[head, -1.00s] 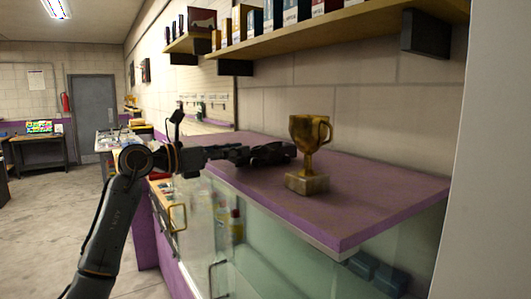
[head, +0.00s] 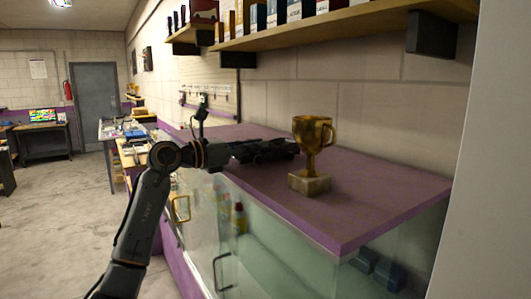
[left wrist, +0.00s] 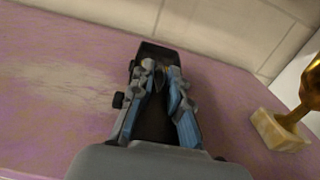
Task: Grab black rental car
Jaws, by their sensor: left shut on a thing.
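My left gripper (head: 278,150) is low over the purple counter top (head: 355,205), just left of the gold trophy. In the left wrist view, its two fingers (left wrist: 161,72) are shut on the black car (left wrist: 155,50), a dark boxy body with a small wheel showing at its left side. The fingers hide much of the car. In the head view the car and gripper merge into one dark shape, so I cannot tell whether the car touches the counter. My right gripper is not in view.
The gold trophy (head: 311,140) on its stone base (head: 309,183) stands close to the right of my left gripper. A wall shelf (head: 360,22) with boxes hangs above. Glass display panels (head: 275,235) are below the counter. The counter's front right is bare.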

